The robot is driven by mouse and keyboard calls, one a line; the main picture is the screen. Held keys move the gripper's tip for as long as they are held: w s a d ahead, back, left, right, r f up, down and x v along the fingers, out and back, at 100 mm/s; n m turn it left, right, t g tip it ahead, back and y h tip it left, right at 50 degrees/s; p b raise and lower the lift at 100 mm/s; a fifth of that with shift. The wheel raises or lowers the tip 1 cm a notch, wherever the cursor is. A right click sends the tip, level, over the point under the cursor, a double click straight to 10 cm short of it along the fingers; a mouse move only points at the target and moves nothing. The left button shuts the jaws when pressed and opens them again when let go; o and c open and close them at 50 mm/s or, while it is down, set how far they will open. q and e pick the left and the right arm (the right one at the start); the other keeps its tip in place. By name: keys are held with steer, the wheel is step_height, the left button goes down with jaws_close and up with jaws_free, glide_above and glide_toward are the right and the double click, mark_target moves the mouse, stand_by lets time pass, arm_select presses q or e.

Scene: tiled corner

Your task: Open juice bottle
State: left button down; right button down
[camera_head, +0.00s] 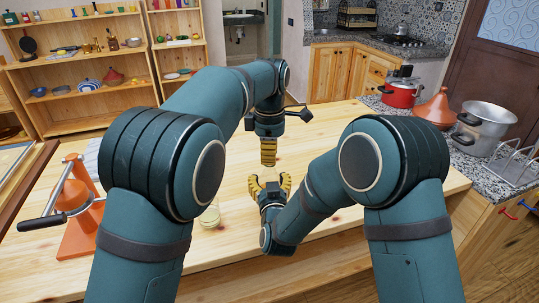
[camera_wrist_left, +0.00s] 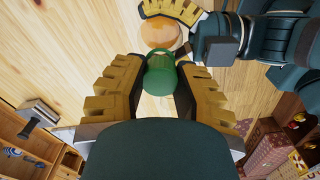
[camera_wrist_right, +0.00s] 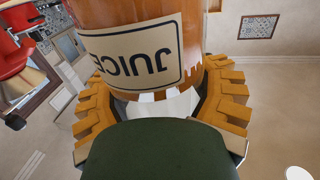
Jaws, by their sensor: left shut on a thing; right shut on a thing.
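The juice bottle (camera_wrist_right: 135,50) has an orange body and a cream label reading JUICE, upside down in the right wrist view. My right gripper (camera_wrist_right: 160,100) is shut around it; it also shows low in the head view (camera_head: 270,187). My left gripper (camera_head: 268,163) is above it, pointing down. In the left wrist view my left gripper (camera_wrist_left: 160,75) is shut on a green cap (camera_wrist_left: 162,75). The bottle's rounded orange part (camera_wrist_left: 160,33) shows just past the cap. I cannot tell whether cap and bottle touch. The bottle is mostly hidden in the head view.
The wooden table (camera_head: 330,125) is largely clear behind the grippers. An orange juicer press (camera_head: 75,205) stands at left, and a clear glass (camera_head: 209,214) is near my left arm. A red pot (camera_head: 400,95), tagine (camera_head: 436,106) and metal pot (camera_head: 482,128) stand on the right counter.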

arm_select(q)
steer(key=shift+r, duration=0.6)
steer(key=shift+r, duration=2)
arm_select(e)
jaws_free()
